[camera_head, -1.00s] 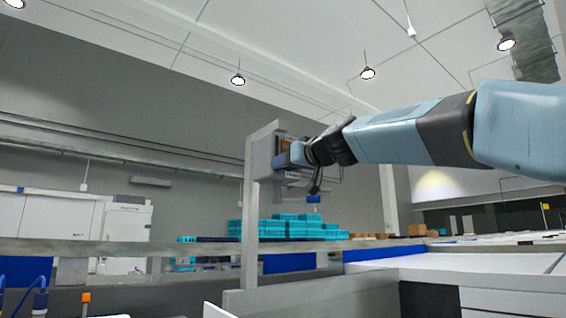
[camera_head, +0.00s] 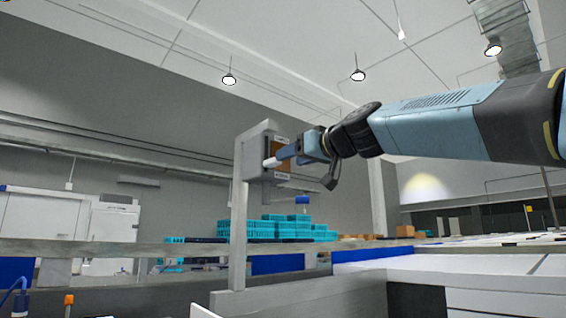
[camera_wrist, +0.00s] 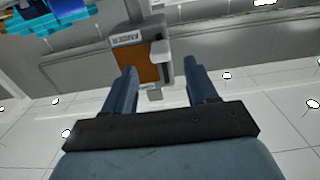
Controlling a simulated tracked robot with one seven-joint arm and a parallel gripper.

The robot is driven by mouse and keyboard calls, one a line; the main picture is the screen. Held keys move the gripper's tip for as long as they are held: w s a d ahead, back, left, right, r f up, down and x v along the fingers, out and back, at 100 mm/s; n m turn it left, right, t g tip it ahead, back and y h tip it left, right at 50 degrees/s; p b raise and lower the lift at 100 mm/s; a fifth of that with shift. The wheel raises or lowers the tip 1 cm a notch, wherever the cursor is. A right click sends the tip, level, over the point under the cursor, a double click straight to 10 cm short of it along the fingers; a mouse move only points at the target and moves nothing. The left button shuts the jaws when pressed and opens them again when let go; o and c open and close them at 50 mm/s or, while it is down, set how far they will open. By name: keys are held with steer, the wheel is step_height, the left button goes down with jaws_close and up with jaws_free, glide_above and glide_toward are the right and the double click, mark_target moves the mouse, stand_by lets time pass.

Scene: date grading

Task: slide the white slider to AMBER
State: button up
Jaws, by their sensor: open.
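A grey control box (camera_head: 251,153) is mounted on a post, with a brown-orange panel (camera_head: 284,143) on its face. In the wrist view the box (camera_wrist: 167,70) carries a dark-lettered label (camera_wrist: 128,38), too small to read surely, beside the brown panel (camera_wrist: 135,68). A pale block (camera_wrist: 160,48), seemingly the white slider, stands out from the panel's right side. My gripper (camera_wrist: 160,67) is open, its two blue fingers apart with the block between their lines. In the head view my gripper (camera_head: 285,156) is at the box front; contact cannot be told.
A long grey rail (camera_head: 190,249) runs below the box, with stacked turquoise crates (camera_head: 275,230) behind it. A grey upright post (camera_head: 238,235) holds the box. White worktops (camera_head: 470,262) lie at the right. A small grey bracket (camera_wrist: 155,93) shows by the box.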

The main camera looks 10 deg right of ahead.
steer(key=v, duration=0.5)
steer(key=shift+s+d, duration=0.2)
steer(key=shift+s, duration=0.15)
steer(key=shift+f, duration=0.15)
steer(key=s+f+m+g+h, duration=0.1)
steer(key=s+f+g+h, duration=0.15)
steer(key=f, duration=0.95)
steer(key=s+f+m+g+h, duration=0.1)
steer(key=f+g, duration=0.2)
steer(key=f, duration=0.9)
steer(key=s+d+f+m+g+h, duration=0.1)
steer(key=s+f, duration=0.4)
steer(key=f, duration=0.7)
steer(key=s+d+f+m+g+h, duration=0.2)
steer(key=s+f, duration=0.4)
steer(key=f, duration=0.6)
steer(key=shift+s+d+g+h, duration=0.2)
steer(key=shift+g+h, duration=0.65)
steer(key=shift+g, duration=0.1)
